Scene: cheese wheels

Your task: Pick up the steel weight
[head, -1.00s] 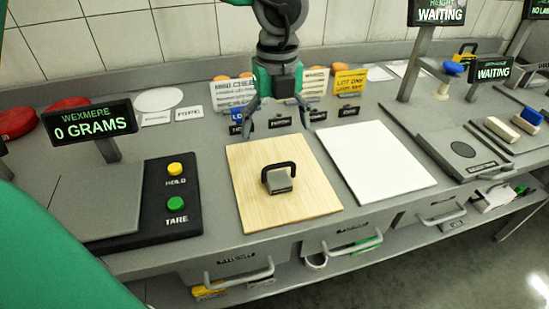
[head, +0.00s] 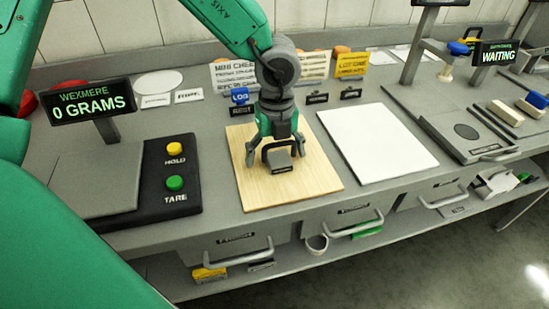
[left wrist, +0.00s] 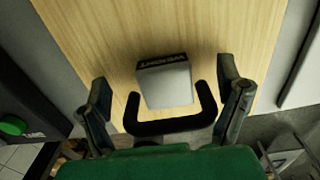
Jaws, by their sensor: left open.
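The steel weight (head: 281,162) is a small grey block with a black loop handle. It sits on the light wooden board (head: 248,189) in the middle of the bench. My left gripper (head: 276,155) is open, directly over the weight, with its fingers on either side of the handle. In the left wrist view the weight (left wrist: 163,84) shows its label, and its black handle (left wrist: 170,124) lies between the two open fingers of my left gripper (left wrist: 168,106). I cannot tell whether the fingers touch the handle. My right gripper is not in view.
A scale with a "0 GRAMS" display (head: 92,103) and yellow and green buttons stands to the left. A white board (head: 376,143) lies to the right. Small signs (head: 317,98) stand behind. Drawer handles (head: 239,252) stick out along the bench front.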

